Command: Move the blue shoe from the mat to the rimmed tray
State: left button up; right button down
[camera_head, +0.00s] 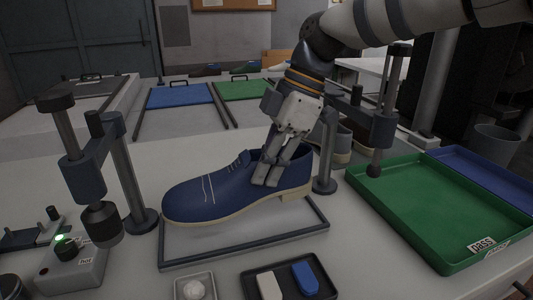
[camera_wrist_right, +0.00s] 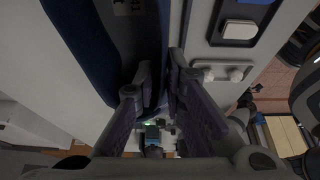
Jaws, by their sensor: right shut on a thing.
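The blue shoe (camera_head: 222,191) is over the dark-framed mat (camera_head: 245,250), toe to the left and heel to the right; I cannot tell whether its sole touches the mat. My right gripper (camera_head: 266,178) reaches down from the upper right and is shut on the shoe's upper near the opening. In the right wrist view the dark blue shoe (camera_wrist_right: 85,45) fills the upper left and runs between the fingers (camera_wrist_right: 157,85). A green rimmed tray (camera_head: 395,213) labelled "pass" lies at the right. My left gripper is not in view.
Clamp-like posts stand left (camera_head: 120,175) and right (camera_head: 325,160) of the mat. A blue tray (camera_head: 490,172) is behind the green one. A grey control box (camera_head: 75,268) is at front left, a small dark tray (camera_head: 290,280) in front. Other shoes (camera_head: 343,140) stand behind my gripper.

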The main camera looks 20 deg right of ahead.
aim_at(268, 190)
jog(key=shift+f, duration=2.7)
jog(key=shift+f, duration=0.15)
jog(key=c, duration=1.6)
grip_release()
jog(key=v, duration=1.2)
